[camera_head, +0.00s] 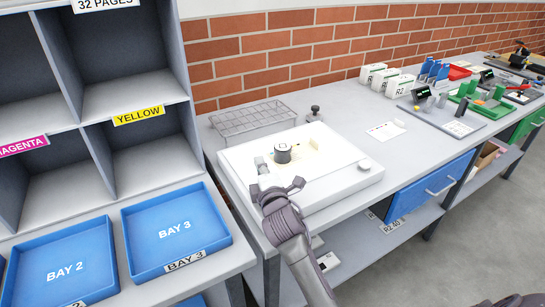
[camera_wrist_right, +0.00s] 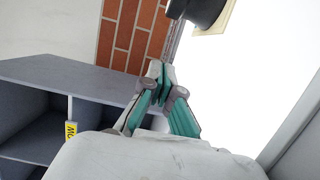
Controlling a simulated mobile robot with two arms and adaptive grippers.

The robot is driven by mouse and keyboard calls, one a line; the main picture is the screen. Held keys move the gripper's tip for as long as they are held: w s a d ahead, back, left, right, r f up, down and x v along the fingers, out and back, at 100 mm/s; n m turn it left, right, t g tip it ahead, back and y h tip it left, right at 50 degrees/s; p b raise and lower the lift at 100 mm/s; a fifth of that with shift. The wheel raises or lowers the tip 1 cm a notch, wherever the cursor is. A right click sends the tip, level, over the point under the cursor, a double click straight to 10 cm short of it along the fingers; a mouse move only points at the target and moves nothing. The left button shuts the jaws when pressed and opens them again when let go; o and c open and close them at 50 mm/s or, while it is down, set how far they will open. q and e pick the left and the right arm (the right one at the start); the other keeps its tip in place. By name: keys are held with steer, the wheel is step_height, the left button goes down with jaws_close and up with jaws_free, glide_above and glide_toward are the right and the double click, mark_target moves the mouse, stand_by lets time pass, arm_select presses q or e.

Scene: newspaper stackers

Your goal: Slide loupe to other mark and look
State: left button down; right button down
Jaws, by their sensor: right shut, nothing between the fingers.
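The loupe (camera_head: 283,153), a short black cylinder with a pale top, stands upright on a cream sheet (camera_head: 314,152) on the white light box (camera_head: 340,188). In the right wrist view the loupe (camera_wrist_right: 205,10) is cut off by the top edge, with a corner of the sheet under it. My right gripper (camera_head: 277,188) is at the light box's near-left edge, in front of the loupe and apart from it. Its fingers (camera_wrist_right: 157,72) are shut and empty. The marks on the sheet are too small to tell apart. My left gripper is not in view.
A wire rack (camera_head: 252,118) and a small dark-knobbed object (camera_head: 314,113) stand behind the light box. A grey shelf unit with blue trays (camera_head: 176,231) is at left. A white card (camera_head: 386,131) lies to the right. The brick wall bounds the bench's back.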

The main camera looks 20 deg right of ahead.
mark_target(294, 160)
steer(key=d, duration=0.1)
steer(key=w+d+p, duration=0.1)
steer(key=d, duration=0.1)
steer(key=shift+w+d, duration=0.1)
steer(key=shift+w, duration=0.05)
steer(key=shift+d, duration=0.45)
steer(key=shift+d, duration=0.4)
steer(key=d, duration=0.2)
steer(key=d+p, duration=0.1)
steer(key=d, duration=0.1)
steer(key=d+p, duration=0.1)
steer(key=d, duration=0.1)
steer(key=shift+w+d, duration=0.3)
steer(key=shift+a, duration=0.1)
steer(key=shift+a, duration=0.1)
